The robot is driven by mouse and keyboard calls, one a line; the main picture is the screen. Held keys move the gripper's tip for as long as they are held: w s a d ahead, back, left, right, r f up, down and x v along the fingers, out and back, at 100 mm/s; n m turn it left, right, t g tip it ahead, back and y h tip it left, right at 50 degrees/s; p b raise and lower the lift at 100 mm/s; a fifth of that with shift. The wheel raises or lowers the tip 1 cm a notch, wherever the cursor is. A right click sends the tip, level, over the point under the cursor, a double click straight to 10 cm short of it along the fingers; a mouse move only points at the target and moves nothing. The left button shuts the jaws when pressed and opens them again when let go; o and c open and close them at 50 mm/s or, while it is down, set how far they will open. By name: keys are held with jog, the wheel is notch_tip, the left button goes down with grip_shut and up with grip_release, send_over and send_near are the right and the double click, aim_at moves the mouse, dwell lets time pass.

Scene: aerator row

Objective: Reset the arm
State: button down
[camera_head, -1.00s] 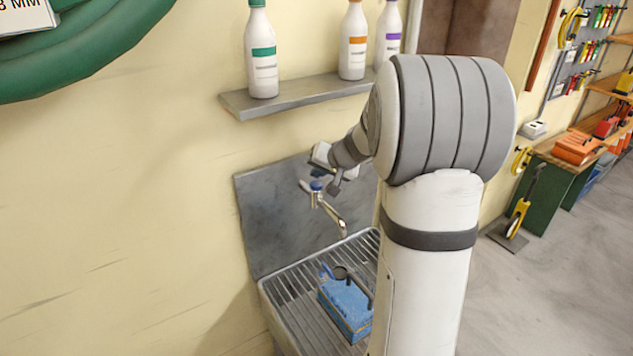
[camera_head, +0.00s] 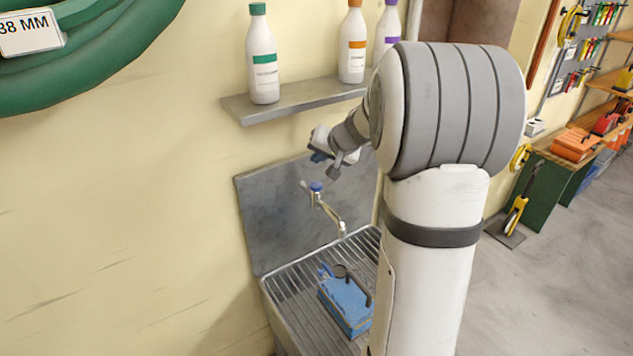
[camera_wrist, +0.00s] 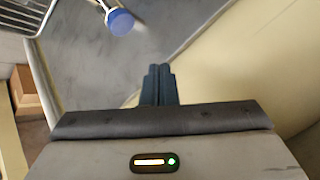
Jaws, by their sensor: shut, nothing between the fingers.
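My gripper (camera_wrist: 158,84) is shut and empty in the wrist view, its two dark fingers together. In the head view my gripper (camera_head: 324,165) is partly seen beside my large upper arm, above the tap and below the shelf. The tap (camera_head: 325,208) has a blue top and a metal spout, and it stands in front of a grey splashback. Its blue cap also shows in the wrist view (camera_wrist: 121,22), apart from the fingers.
A blue box-like device (camera_head: 345,303) with a dark handle sits on the ribbed metal sink top (camera_head: 290,294). A shelf (camera_head: 290,104) above holds three bottles. A green hose coil (camera_head: 110,50) hangs at upper left.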

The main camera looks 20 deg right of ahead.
jog(key=s+a+r+n+g, duration=0.1)
jog(key=s+a+n+g, duration=0.2)
jog(key=s+a, duration=1)
jog(key=s+f+n+g+h, duration=0.2)
jog(key=s+f+g, duration=0.1)
jog(key=s, duration=1.5)
jog(key=shift+s+n+h, duration=0.25)
jog(key=shift+n+h, duration=0.05)
jog(key=shift+d, duration=0.1)
